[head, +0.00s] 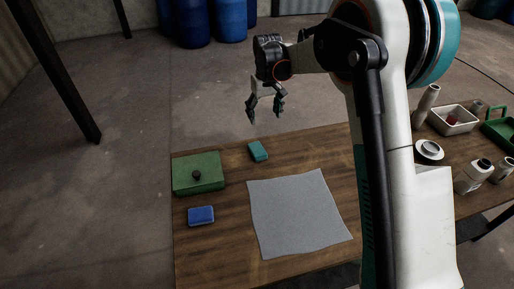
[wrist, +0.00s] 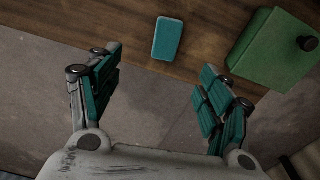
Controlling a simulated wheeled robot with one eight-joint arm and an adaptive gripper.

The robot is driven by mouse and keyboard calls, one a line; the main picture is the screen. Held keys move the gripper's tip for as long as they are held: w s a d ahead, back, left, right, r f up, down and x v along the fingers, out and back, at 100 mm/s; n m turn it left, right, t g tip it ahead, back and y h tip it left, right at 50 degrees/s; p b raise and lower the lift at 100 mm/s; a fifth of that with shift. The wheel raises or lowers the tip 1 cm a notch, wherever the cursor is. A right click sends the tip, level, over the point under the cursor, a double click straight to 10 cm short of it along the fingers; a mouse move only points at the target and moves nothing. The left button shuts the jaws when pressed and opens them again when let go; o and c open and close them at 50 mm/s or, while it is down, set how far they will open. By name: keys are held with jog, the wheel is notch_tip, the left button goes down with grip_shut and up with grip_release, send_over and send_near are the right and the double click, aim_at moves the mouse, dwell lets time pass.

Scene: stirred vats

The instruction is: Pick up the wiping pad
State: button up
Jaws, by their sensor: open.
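A small teal pad (head: 258,151) lies flat near the far edge of the wooden table; it also shows at the top middle of the wrist view (wrist: 167,38). A blue pad (head: 201,216) lies nearer, at the table's left side. Which of the two is the wiping pad, I cannot tell for sure. My gripper (head: 265,108) is open and empty, above and beyond the far table edge. In the wrist view the gripper (wrist: 160,76) has its fingers spread wide, and the teal pad lies ahead of the gap between them, untouched.
A green box (head: 198,174) with a dark knob stands left of the teal pad. A grey cloth (head: 298,214) lies flat mid-table. At the right are a white tray (head: 453,120), a green tray (head: 503,134) and several bottles. Blue drums (head: 194,22) stand behind.

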notch_tip(320, 180, down, 5)
jog(key=w+a, duration=0.2)
jog(key=b, duration=0.2)
send_over(257, 148)
jog(key=shift+g, duration=0.4)
notch_tip(257, 148, down, 9)
jog(key=shift+d+f, duration=0.1)
jog(key=shift+s+f+b, duration=0.15)
jog(key=shift+f+b, duration=1.05)
jog(key=shift+f, duration=1.45)
jog(key=shift+r, duration=0.1)
jog(key=c, duration=1)
